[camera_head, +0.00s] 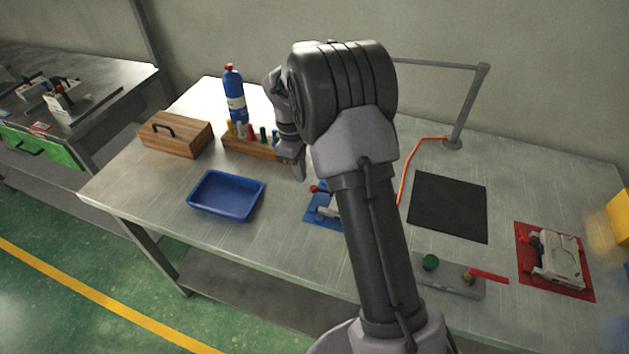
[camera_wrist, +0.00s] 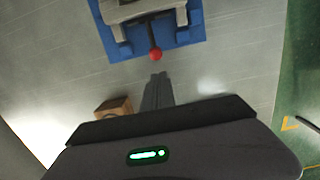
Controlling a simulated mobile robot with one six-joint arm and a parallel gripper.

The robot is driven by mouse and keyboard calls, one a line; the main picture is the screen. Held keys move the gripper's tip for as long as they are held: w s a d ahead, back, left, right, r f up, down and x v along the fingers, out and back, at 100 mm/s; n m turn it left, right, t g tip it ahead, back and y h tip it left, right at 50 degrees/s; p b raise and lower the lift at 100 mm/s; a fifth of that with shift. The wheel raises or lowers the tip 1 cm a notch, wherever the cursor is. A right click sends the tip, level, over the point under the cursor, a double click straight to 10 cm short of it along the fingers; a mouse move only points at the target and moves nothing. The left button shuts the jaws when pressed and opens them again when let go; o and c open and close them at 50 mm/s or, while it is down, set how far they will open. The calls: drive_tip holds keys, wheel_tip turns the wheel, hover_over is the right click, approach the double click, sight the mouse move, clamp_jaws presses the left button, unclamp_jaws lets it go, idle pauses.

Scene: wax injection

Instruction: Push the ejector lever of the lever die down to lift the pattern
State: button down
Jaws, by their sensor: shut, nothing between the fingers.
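The lever die (camera_wrist: 143,9) is a grey block on a blue mat (camera_wrist: 197,27) at the top of the wrist view. Its dark ejector lever sticks out toward my gripper and ends in a red ball (camera_wrist: 156,54). In the head view the red ball (camera_head: 314,189) shows on the blue mat (camera_head: 316,222), and my arm hides much of the die. My gripper (camera_wrist: 157,77) is shut and empty, its fingertips just short of the red ball in the wrist picture. I cannot tell their height difference. In the head view my gripper (camera_head: 299,174) points down, left of the ball. The pattern cannot be made out.
A blue tray (camera_head: 226,209) lies left of the die. A wooden rack (camera_head: 240,147) with coloured bottles and a blue bottle (camera_head: 235,103) stand behind. A black mat (camera_head: 448,231), a grey fixture (camera_head: 440,285) and a die on a red mat (camera_head: 527,270) lie to the right.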

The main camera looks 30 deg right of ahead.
wheel_tip(320, 180, up, 17)
drive_tip(key=w+a+p, duration=0.1)
drive_tip(key=p, duration=0.6)
drive_tip(key=shift+a, duration=0.15)
